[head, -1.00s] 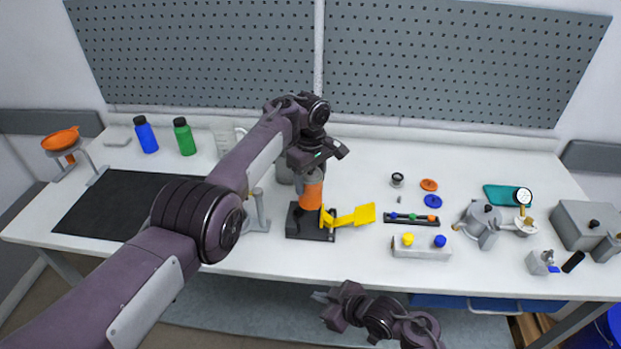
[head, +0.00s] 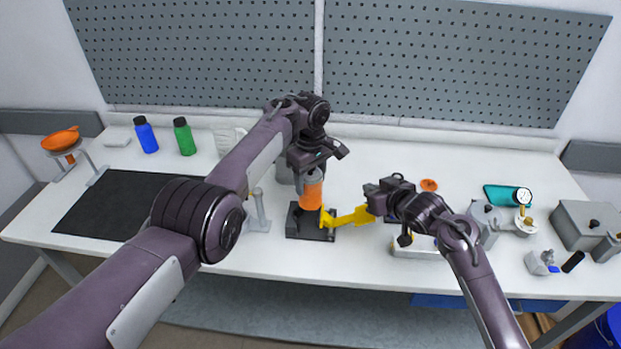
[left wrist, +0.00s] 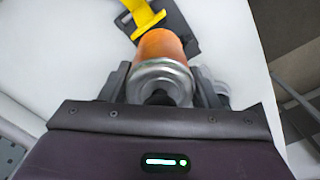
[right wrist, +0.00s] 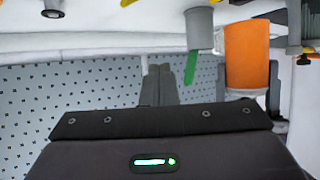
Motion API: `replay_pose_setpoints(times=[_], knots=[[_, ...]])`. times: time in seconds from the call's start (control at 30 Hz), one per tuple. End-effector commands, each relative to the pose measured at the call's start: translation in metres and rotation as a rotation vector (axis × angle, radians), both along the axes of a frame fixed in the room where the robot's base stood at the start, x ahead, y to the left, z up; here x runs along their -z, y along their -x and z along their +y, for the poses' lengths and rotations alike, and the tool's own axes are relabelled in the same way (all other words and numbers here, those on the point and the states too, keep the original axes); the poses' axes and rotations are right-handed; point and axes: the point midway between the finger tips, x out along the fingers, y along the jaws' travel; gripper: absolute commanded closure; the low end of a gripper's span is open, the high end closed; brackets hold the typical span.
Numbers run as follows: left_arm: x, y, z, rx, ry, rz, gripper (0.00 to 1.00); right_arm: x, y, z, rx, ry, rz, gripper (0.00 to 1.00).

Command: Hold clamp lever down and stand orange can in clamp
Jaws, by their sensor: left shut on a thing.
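The orange can (head: 311,195) is upright above the black clamp base (head: 305,222); I cannot tell whether it touches the base. My left gripper (head: 311,174) is shut around the can's grey metal top. The left wrist view shows the can (left wrist: 160,45) between the fingers, with the yellow lever (left wrist: 143,14) beyond it. The clamp's yellow lever (head: 347,217) sticks out to the right, its outer end partly hidden by my right gripper (head: 371,197). The right gripper's fingers look closed together in the right wrist view (right wrist: 162,75), with the can (right wrist: 247,52) beside them; contact with the lever is unclear.
A grey stand (head: 258,215) is close left of the clamp. A tray with knobs (head: 415,253) lies under my right arm. Blue (head: 146,135) and green (head: 184,137) bottles are at back left.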

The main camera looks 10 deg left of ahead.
Motion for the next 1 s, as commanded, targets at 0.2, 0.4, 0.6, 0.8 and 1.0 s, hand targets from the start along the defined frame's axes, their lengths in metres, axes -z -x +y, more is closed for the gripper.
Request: replay_pose_setpoints(times=[0.2, 0.4, 0.6, 0.8, 1.0], knots=[[-0.001, 0.0, 0.0, 0.0, 0.0, -0.001, 0.72, 0.029, 0.001, 0.0, 0.0, 0.001, 0.004, 1.0], [-0.001, 0.0, 0.0, 0.0, 0.0, -0.001, 0.72, 0.049, 0.001, 0.0, -0.001, 0.001, 0.002, 1.0], [-0.001, 0.0, 0.0, 0.0, 0.0, -0.001, 0.72, 0.058, 0.001, 0.0, -0.002, 0.002, 0.001, 1.0], [-0.001, 0.0, 0.0, 0.0, 0.0, -0.001, 0.72, 0.058, 0.001, 0.001, -0.003, 0.001, 0.0, 1.0], [-0.001, 0.0, 0.0, 0.0, 0.0, -0.001, 0.72, 0.058, 0.001, 0.001, -0.003, 0.001, 0.0, 1.0]])
